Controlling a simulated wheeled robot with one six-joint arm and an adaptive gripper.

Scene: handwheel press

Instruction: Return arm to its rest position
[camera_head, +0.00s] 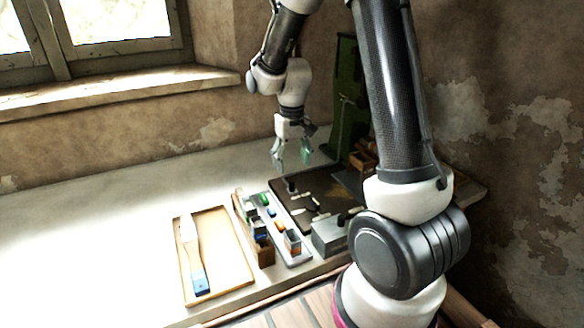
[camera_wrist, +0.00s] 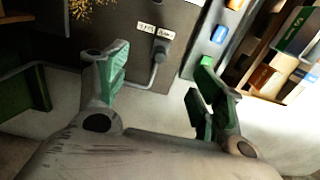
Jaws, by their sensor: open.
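My gripper (camera_head: 293,155) hangs above the back part of the bench, its fingers pointing down and spread apart with nothing between them. In the wrist view my gripper (camera_wrist: 160,85) shows two fingers with green pads, wide apart and empty. Below the fingers lies a dark plate (camera_head: 318,192) with pale labels and a small dark upright part (camera_head: 291,186). The green press frame (camera_head: 349,100) stands behind and to the right of my gripper, partly hidden by my arm. The press's handwheel cannot be made out.
A rack with coloured pieces (camera_head: 265,212) and a grey metal block (camera_head: 327,238) stand beside the dark plate. The bench's left side (camera_head: 90,245) is clear. A wall and window sill close the back.

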